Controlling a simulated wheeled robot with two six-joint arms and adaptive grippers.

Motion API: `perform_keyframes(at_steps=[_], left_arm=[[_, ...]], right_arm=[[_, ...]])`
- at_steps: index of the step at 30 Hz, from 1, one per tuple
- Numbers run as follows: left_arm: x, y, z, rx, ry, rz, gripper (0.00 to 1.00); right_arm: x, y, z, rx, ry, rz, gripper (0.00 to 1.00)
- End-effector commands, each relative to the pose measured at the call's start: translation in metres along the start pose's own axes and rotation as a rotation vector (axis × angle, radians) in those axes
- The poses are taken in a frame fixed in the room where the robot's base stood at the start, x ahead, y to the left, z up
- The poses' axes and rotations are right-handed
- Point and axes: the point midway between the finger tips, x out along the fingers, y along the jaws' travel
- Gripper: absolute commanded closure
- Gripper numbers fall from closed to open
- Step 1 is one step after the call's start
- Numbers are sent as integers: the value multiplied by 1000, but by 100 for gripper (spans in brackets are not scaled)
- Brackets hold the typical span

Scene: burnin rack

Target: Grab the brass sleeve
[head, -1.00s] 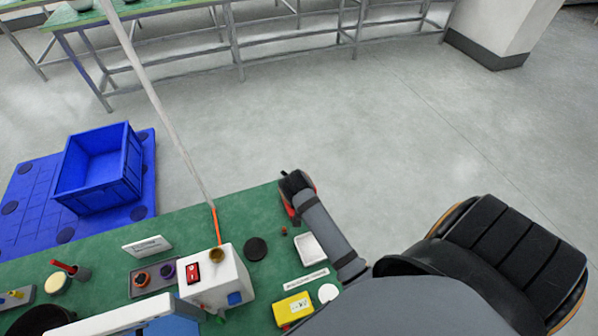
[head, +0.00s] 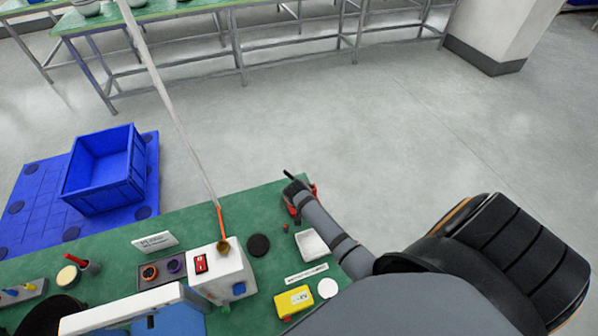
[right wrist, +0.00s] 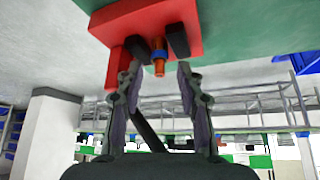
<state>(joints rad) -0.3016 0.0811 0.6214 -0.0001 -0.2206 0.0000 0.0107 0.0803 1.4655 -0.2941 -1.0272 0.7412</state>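A small brass-orange cylinder with a blue band, which looks like the brass sleeve (right wrist: 159,62), stands out from a red block (right wrist: 135,24) in the right wrist view. My right gripper (right wrist: 155,75) is open, with its fingers on either side of the cylinder; I cannot tell if they touch it. In the head view my right gripper (head: 297,187) is at the table's far edge by the red block (head: 310,190), and the cylinder is hidden there. My left gripper is not in view.
A white box (head: 232,272) with a red switch and a brass-coloured round part (head: 223,245) stands left of my right arm. A white tray (head: 312,243), black disc (head: 258,245) and yellow box (head: 293,301) lie nearby. A blue crate (head: 104,170) sits beyond the table.

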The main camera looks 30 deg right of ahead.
Motion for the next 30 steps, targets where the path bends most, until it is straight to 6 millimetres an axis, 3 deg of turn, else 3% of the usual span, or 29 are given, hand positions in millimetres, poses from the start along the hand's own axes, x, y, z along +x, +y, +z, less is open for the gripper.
perform_keyframes(at_steps=[3,7,15,30], left_arm=[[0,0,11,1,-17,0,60],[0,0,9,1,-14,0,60],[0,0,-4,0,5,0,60],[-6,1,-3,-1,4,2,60]], right_arm=[[3,0,0,0,0,0,63],[3,0,0,0,0,0,63],[2,0,0,0,0,0,100],[-3,1,-3,0,-2,1,100]])
